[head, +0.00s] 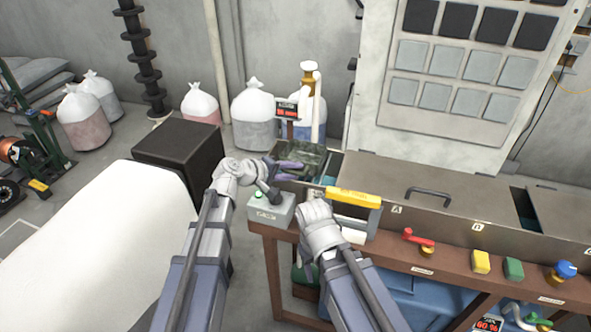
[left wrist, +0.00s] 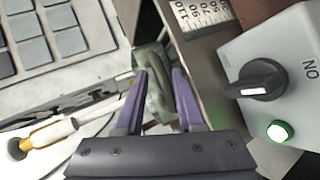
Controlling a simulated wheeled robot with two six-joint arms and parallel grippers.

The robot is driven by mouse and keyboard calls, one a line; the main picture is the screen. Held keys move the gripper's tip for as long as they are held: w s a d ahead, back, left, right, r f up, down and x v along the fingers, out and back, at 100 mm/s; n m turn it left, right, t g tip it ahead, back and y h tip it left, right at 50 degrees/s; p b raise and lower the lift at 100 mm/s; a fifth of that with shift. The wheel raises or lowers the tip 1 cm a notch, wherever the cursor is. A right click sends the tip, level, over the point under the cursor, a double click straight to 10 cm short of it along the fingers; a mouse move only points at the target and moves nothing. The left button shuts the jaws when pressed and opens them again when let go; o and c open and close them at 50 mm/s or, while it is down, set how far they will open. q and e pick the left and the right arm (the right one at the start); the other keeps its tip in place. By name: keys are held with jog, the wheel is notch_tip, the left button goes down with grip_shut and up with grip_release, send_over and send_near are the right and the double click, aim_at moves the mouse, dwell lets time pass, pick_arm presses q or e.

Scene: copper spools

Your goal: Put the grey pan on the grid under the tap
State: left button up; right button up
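A grey-green pan-like object (head: 303,153) sits at the left end of the metal trough in the head view; I cannot tell for sure that it is the grey pan. A similar grey-green shape (left wrist: 158,92) shows between and beyond the purple fingers in the left wrist view. My left gripper (head: 288,182) is open, its fingers spread beside the trough's left end. A white pipe with a brass part (head: 308,78), perhaps the tap, stands behind; it also shows in the left wrist view (left wrist: 45,138). The grid is not clearly visible. My right gripper's fingers are hidden behind my right wrist.
A grey switch box (head: 270,212) with a green light stands at the bench's left corner, close to my left gripper; its knob (left wrist: 260,82) shows in the left wrist view. A yellow-topped item (head: 354,198) is beside my right wrist. A small red display (head: 287,110) stands behind the trough.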

pick_arm(q)
jog(key=p+v, duration=0.4)
jog(key=v, duration=0.6)
jog(key=s+d+f+m+g+y, duration=0.2)
jog(key=s+d+f+m+g, duration=0.15)
jog(key=s, duration=0.25)
jog(key=s+d+f+m+g+y, duration=0.2)
jog(key=s+f+m, duration=0.1)
jog(key=s+f, duration=0.25)
jog(key=s+a+f+m+g+y, duration=0.2)
jog(key=s+a+m+g+y, duration=0.1)
jog(key=s+y, duration=0.4)
jog(key=shift+s+a+f+m, duration=0.15)
jog(key=shift+s+a+m, duration=0.15)
jog(key=shift+s+m, duration=0.45)
